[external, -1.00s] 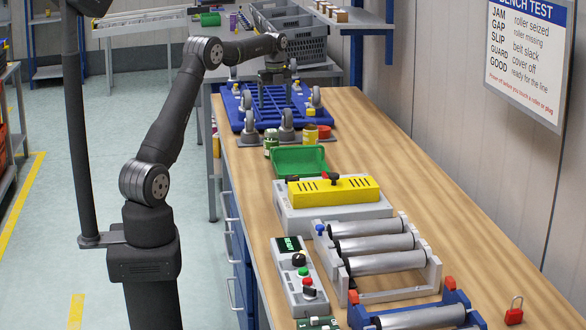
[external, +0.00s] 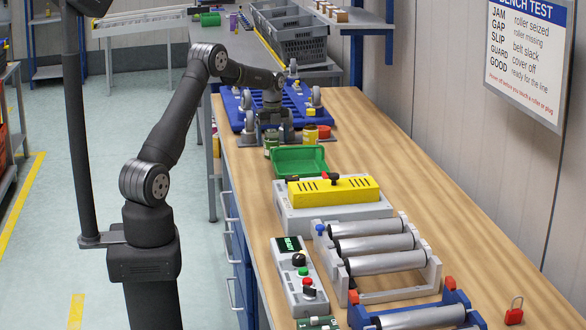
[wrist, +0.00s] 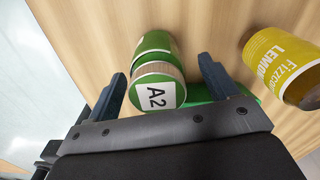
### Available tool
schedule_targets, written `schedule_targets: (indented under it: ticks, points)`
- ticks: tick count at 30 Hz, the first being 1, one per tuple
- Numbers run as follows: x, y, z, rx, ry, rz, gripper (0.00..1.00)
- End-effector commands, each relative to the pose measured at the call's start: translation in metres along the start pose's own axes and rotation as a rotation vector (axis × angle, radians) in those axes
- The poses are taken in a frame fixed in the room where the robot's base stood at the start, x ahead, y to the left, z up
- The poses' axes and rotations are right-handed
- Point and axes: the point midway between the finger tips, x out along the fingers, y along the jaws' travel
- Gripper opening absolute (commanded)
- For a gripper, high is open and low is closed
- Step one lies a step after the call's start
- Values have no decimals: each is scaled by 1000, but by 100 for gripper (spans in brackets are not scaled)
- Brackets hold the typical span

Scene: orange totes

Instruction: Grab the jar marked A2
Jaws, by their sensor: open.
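The jar marked A2 (wrist: 154,72) is green with a tan wood-like band and a white "A2" label on the end facing the wrist camera.
A green tray (external: 300,169) sits just in front, then a yellow-topped grey unit (external: 335,205). A blue rack with casters (external: 237,118) is behind.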

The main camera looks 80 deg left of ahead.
Motion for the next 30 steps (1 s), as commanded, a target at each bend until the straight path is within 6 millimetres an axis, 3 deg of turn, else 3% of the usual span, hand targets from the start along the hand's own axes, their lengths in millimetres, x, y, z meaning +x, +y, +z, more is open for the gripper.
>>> schedule_targets:
  ticks: [6, 14, 24, 30]
  points:
    - [29, 2, 0, 0, 1, 2, 79]
    - [32, 2, 0, 0, 0, 0, 79]
    - [31, 2, 0, 0, -1, -1, 20]
    - [30, 2, 0, 0, -1, -1, 20]
